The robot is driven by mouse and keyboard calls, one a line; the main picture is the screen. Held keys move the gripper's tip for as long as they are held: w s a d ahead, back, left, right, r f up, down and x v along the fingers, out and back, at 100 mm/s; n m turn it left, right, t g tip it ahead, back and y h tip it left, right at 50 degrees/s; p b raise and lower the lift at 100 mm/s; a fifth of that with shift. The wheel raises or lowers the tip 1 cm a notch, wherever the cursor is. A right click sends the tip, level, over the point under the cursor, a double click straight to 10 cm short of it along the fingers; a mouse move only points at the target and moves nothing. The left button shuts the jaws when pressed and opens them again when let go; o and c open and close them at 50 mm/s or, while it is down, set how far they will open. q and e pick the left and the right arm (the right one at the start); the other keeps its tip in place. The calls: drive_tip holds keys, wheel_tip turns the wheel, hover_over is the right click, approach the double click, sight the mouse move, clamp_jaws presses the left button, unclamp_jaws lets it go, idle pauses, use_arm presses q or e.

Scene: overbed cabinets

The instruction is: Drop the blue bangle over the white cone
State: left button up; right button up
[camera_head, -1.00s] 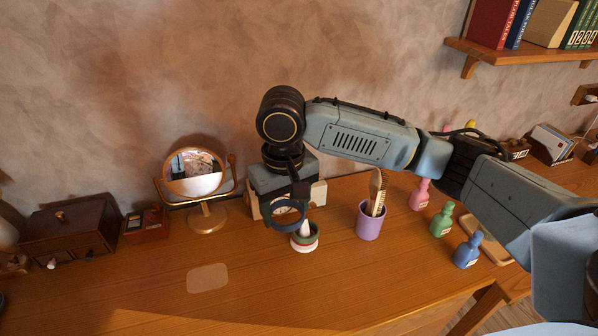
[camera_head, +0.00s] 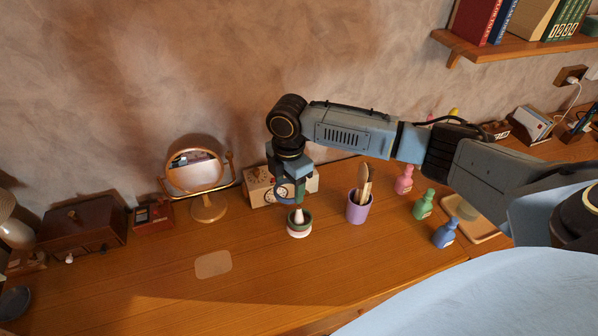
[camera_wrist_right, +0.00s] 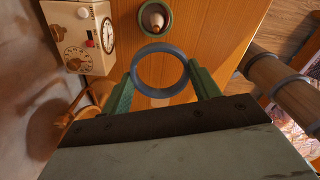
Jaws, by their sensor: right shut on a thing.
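The blue bangle (camera_head: 286,201) is held in my right gripper (camera_head: 290,183), above and slightly behind the white cone (camera_head: 299,215). In the right wrist view the bangle (camera_wrist_right: 137,70) sits between the two green fingertips of the gripper (camera_wrist_right: 162,80), which are shut on it. The cone (camera_wrist_right: 155,18) shows there beyond the bangle's far rim, apart from it and outside its opening. My left gripper is not in view.
A cream box with dials (camera_wrist_right: 85,35) stands close behind the cone. A round mirror (camera_head: 208,208) is to the left. A purple cup (camera_head: 359,210) with brushes and several coloured bottles (camera_head: 424,205) stand to the right. The table front is clear around a pale mat (camera_head: 213,264).

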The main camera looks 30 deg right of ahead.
drive_tip(key=shift+w+d+f+n+p, duration=0.15)
drive_tip(key=shift+d+n+p, duration=0.3)
drive_tip(key=shift+n, duration=0.6)
drive_tip(key=shift+s+d+f+n+p, duration=0.1)
drive_tip(key=shift+d+f+n+p, duration=0.35)
drive_tip(key=shift+n, duration=0.65)
drive_tip(key=shift+w+d+f+n+p, duration=0.1)
drive_tip(key=shift+d+n+p, duration=0.4)
drive_tip(key=shift+n, duration=0.55)
drive_tip(key=shift+d, duration=0.1)
drive_tip(key=shift+r, duration=0.1)
drive_tip(key=shift+f+b, duration=2.65)
drive_tip(key=shift+f, duration=2)
drive_tip(key=o, duration=1.1)
drive_tip(key=shift+c, duration=0.2)
